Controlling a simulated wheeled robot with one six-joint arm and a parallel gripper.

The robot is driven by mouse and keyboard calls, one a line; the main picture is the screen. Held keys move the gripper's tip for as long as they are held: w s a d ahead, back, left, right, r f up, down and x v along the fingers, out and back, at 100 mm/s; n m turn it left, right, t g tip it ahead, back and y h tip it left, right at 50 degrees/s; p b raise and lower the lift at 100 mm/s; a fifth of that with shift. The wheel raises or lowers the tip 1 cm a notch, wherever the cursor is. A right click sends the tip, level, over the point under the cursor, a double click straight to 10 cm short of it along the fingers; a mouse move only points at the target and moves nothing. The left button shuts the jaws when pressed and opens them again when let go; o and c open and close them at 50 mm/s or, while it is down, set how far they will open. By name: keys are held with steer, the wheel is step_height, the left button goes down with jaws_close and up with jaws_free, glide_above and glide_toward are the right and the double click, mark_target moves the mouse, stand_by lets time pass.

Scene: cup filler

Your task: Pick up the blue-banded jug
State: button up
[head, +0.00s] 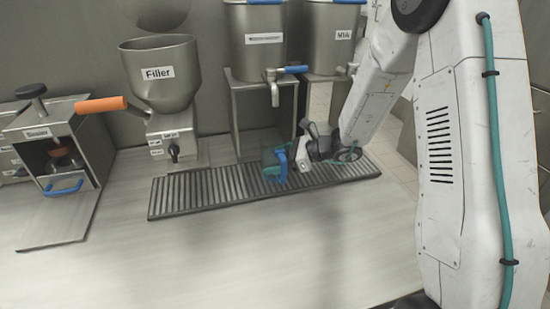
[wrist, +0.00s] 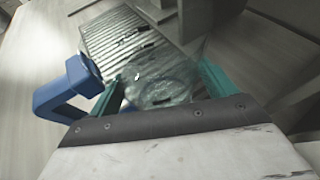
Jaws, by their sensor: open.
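The blue-banded jug shows in the wrist view as a clear, see-through body (wrist: 160,82) with a thick blue handle (wrist: 72,88) at its left. In the head view its blue handle (head: 282,168) shows over the slatted drip tray (head: 200,193), mostly covered by my gripper (head: 283,158). In the wrist view my gripper (wrist: 162,88) is open. Its teal fingers lie on either side of the clear body, and the handle is outside the left finger. I cannot tell whether the fingers touch the jug. Its band is not clearly visible.
A filler (head: 160,80) with an orange handle stands behind the tray. Steel urns (head: 257,40) with blue-handled taps stand on a stand behind my gripper. A sealer-like machine (head: 55,145) is at the left. The counter front (head: 230,250) is clear.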

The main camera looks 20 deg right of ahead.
steer(key=shift+c, duration=0.2)
steer(key=c, duration=0.9)
steer(key=shift+c, duration=0.2)
steer(key=shift+r, duration=0.1)
